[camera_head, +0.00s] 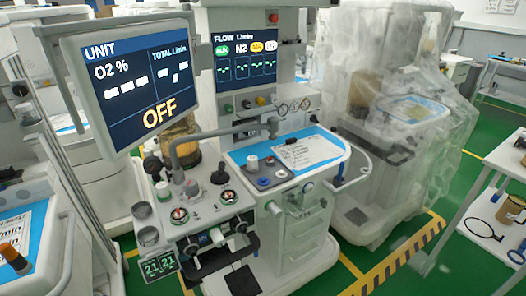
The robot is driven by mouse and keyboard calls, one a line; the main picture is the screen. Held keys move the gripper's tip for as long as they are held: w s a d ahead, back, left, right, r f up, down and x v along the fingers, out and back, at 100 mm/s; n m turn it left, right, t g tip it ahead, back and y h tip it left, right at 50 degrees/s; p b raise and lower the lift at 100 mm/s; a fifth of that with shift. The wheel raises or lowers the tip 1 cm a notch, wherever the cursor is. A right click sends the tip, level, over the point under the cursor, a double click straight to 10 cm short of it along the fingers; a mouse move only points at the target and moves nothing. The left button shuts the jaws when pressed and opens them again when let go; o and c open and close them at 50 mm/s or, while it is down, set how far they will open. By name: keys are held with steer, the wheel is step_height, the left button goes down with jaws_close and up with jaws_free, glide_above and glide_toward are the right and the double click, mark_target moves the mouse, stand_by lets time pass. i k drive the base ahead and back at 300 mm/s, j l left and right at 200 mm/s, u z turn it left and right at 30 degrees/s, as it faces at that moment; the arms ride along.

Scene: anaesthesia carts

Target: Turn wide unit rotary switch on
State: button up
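An anaesthesia cart (300,245) stands in the middle of the head view. Its left screen (128,80) reads UNIT, O2 %, TOTAL L/min and a large orange OFF, with dashes for the values. Dark round knobs (221,174) and two small gauges with red marks (179,215) sit on the left block. My gripper is not in view.
A second screen (242,66) headed FLOW L/min stands behind. A plastic-covered machine (385,105) is at the right, and a white table (503,215) at the right edge. Green floor (395,278) with a yellow-black strip (390,265) is open at front right. Another cart stands at left.

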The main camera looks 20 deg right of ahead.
mark_target(313, 117)
steer(key=i+l+u, duration=0.15)
steer(key=i+l, duration=0.25)
steer(key=i+l+u, duration=0.1)
steer(key=i+l, duration=0.3)
steer(key=l, duration=0.2)
